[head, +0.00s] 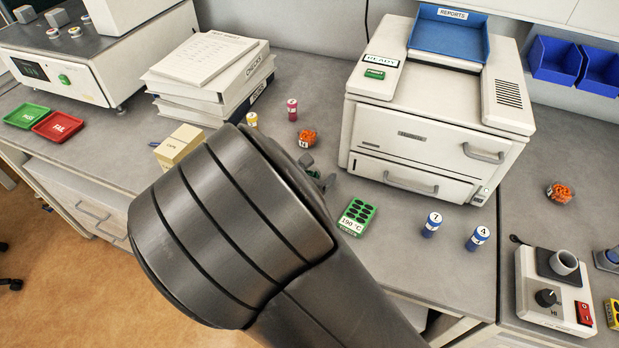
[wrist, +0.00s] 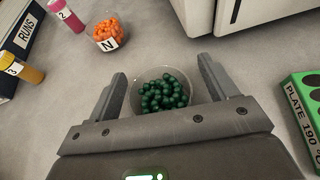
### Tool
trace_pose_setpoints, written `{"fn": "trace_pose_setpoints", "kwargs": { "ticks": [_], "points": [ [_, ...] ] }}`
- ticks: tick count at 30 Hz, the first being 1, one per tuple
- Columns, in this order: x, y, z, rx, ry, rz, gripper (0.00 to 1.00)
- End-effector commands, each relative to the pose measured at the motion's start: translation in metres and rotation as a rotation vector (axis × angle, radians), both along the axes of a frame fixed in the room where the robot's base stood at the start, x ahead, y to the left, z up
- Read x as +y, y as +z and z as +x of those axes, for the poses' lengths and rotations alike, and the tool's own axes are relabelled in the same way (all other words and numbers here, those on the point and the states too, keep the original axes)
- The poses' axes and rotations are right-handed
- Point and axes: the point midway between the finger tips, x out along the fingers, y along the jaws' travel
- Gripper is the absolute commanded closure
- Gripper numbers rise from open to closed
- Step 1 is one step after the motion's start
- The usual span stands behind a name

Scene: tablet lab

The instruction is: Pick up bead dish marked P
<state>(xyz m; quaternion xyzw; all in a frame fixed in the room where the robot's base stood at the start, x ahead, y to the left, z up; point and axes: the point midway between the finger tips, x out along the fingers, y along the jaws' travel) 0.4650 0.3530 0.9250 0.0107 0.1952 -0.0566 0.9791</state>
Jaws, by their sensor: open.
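A small clear dish of dark green beads (wrist: 162,92) sits on the bench in the wrist view. My gripper (wrist: 161,76) is open, with one finger on each side of this dish; I cannot tell whether they touch it. No marking shows on its visible side, so I cannot read a P. In the head view my arm hides this dish, and only a bit of my gripper (head: 318,178) shows past it. A dish of orange beads marked N (wrist: 107,36) stands farther off, also in the head view (head: 307,138). Another orange-bead dish (head: 559,192) stands at right, label unreadable.
A white printer-like machine (head: 430,135) stands behind. A green plate marked 190 °C (head: 356,217) lies right of my gripper. Vials marked 7 (head: 432,224) and 4 (head: 477,238) stand farther right.

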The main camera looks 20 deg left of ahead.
Motion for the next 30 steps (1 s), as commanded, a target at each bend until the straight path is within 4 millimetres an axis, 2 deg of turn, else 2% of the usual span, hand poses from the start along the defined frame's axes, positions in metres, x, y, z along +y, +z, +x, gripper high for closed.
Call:
{"fn": "trace_pose_setpoints", "kwargs": {
  "ticks": [7,24,30],
  "points": [
    [0.0001,-0.0003,0.0005,0.000,0.000,0.000,0.23],
    [0.0002,-0.0003,0.0002,0.000,0.000,0.000,0.70],
    [0.0002,-0.0001,0.0003,0.000,0.000,0.001,0.71]
  ]
}}
